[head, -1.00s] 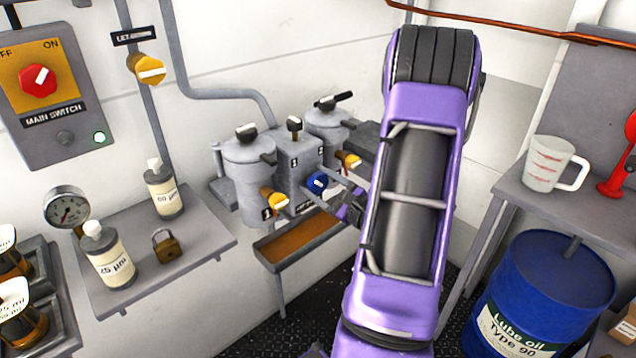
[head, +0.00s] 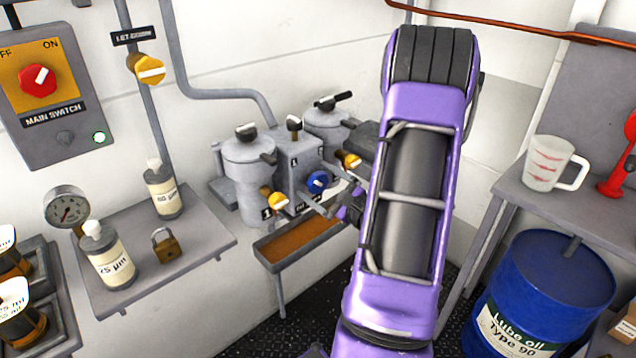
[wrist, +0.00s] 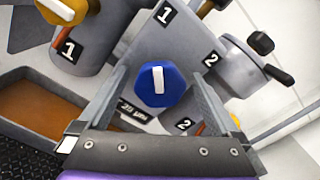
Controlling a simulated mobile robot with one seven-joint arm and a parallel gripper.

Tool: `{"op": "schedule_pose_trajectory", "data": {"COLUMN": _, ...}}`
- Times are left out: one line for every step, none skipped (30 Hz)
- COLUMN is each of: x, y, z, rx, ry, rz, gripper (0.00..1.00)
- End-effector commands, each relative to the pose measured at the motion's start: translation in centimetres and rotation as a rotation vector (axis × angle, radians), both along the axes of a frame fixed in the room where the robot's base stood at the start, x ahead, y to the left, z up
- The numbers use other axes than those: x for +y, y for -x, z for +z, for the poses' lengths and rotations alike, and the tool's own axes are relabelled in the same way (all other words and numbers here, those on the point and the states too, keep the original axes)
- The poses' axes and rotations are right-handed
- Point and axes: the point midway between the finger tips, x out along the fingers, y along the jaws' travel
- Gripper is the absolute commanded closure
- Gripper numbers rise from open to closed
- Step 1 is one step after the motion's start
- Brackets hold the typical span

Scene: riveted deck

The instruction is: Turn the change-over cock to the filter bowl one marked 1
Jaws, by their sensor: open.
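The change-over cock appears as a blue knob (head: 317,181) with a white bar, on the front of the grey block between two filter bowls. In the wrist view the blue knob (wrist: 150,98) is central; its bar runs up and down, the upper end toward the plate marked 1 (wrist: 166,14). A plate marked 2 (wrist: 211,59) lies right of it. My gripper (wrist: 160,76) is open, one finger on either side of the knob; contact cannot be told. Filter bowl one (head: 249,185) stands left, with another 1 plate low on it. The second bowl (head: 325,125) stands right, partly hidden.
Yellow knobs (head: 278,201) (head: 352,160) sit low on each bowl. A black-handled lever (head: 293,124) tops the block. A brown-filled tray (head: 298,240) juts out below. A shelf (head: 205,245) with bottles and a padlock is left; a blue drum (head: 550,290) is right.

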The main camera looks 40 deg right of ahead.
Motion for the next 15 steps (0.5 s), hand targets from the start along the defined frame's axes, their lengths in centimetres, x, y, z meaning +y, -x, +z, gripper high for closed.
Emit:
{"op": "schedule_pose_trajectory", "data": {"x": 0.0, "y": 0.0, "z": 0.0, "rx": 0.000, "ry": 0.000, "rz": 0.000, "gripper": 0.01}}
{"op": "schedule_pose_trajectory", "data": {"x": 0.0, "y": 0.0, "z": 0.0, "rx": 0.000, "ry": 0.000, "rz": 0.000, "gripper": 0.01}}
{"op": "schedule_pose_trajectory", "data": {"x": 0.0, "y": 0.1, "z": 0.0, "rx": 0.000, "ry": 0.000, "rz": 0.000, "gripper": 0.01}}
{"op": "schedule_pose_trajectory", "data": {"x": -0.1, "y": 0.3, "z": 0.0, "rx": 0.000, "ry": 0.000, "rz": -0.001, "gripper": 0.01}}
{"op": "schedule_pose_trajectory", "data": {"x": -0.1, "y": 0.5, "z": 0.0, "rx": 0.000, "ry": 0.000, "rz": -0.001, "gripper": 0.01}}
{"op": "schedule_pose_trajectory", "data": {"x": -0.1, "y": 0.9, "z": 0.0, "rx": 0.001, "ry": 0.000, "rz": -0.001, "gripper": 0.01}}
{"op": "schedule_pose_trajectory", "data": {"x": -0.2, "y": 1.3, "z": 0.0, "rx": 0.002, "ry": 0.000, "rz": -0.001, "gripper": 0.01}}
{"op": "schedule_pose_trajectory", "data": {"x": -0.2, "y": 1.8, "z": 0.0, "rx": 0.001, "ry": 0.000, "rz": -0.002, "gripper": 0.01}}
{"op": "schedule_pose_trajectory", "data": {"x": -0.3, "y": 2.6, "z": 0.0, "rx": 0.001, "ry": -0.001, "rz": -0.003, "gripper": 0.01}}
{"op": "schedule_pose_trajectory", "data": {"x": -0.4, "y": 3.2, "z": 0.0, "rx": 0.002, "ry": -0.001, "rz": -0.005, "gripper": 0.01}}
{"op": "schedule_pose_trajectory", "data": {"x": -0.4, "y": 3.9, "z": 0.0, "rx": 0.002, "ry": -0.001, "rz": -0.005, "gripper": 0.01}}
{"op": "schedule_pose_trajectory", "data": {"x": -0.5, "y": 4.8, "z": 0.0, "rx": 0.001, "ry": -0.002, "rz": -0.006, "gripper": 0.01}}
{"op": "schedule_pose_trajectory", "data": {"x": -0.6, "y": 5.6, "z": 0.0, "rx": 0.003, "ry": -0.002, "rz": -0.005, "gripper": 0.01}}
{"op": "schedule_pose_trajectory", "data": {"x": -0.6, "y": 6.4, "z": 0.0, "rx": 0.001, "ry": -0.002, "rz": -0.006, "gripper": 0.01}}
{"op": "schedule_pose_trajectory", "data": {"x": -0.7, "y": 7.4, "z": 0.0, "rx": 0.002, "ry": -0.001, "rz": -0.006, "gripper": 0.01}}
